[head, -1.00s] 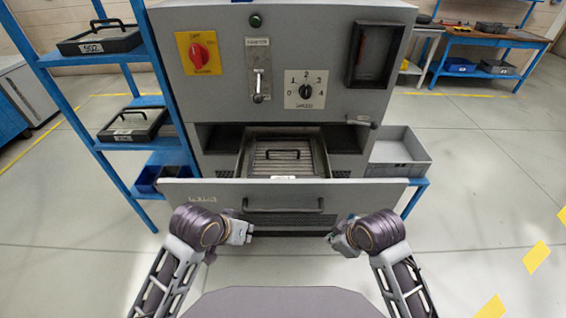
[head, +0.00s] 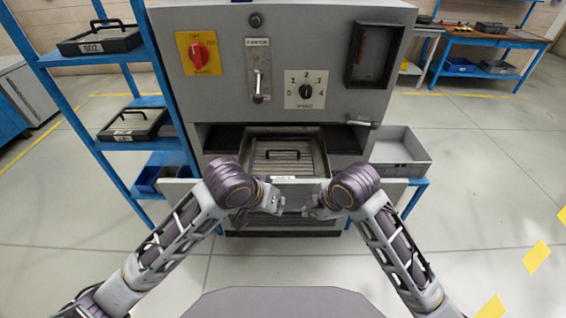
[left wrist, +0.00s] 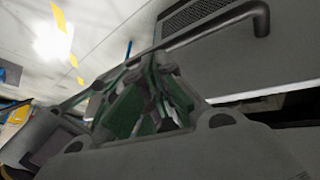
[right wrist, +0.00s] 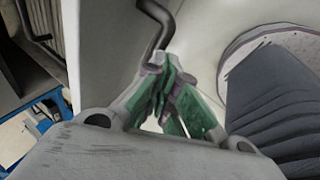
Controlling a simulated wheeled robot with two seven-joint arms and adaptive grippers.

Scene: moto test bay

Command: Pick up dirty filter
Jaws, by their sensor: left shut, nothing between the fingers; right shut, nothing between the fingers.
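The dirty filter (head: 284,156) is a grey framed panel with slats and a dark handle. It sits in the pulled-out drawer (head: 395,189) of the grey machine, and a pale label shows at its front edge. My left gripper (head: 278,205) is shut and empty in front of the drawer front, near the drawer's bar handle (left wrist: 205,35). My right gripper (head: 308,208) is shut and empty just to its right. The green-padded fingers show closed in the left wrist view (left wrist: 150,105) and right wrist view (right wrist: 172,100). My arms hide much of the drawer front.
A blue shelf (head: 112,147) at the left holds handled filters, one at the top (head: 100,40) and one lower (head: 133,124). A grey open bin (head: 400,150) stands right of the drawer. The machine's panel (head: 285,50) rises behind. The floor at right is clear.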

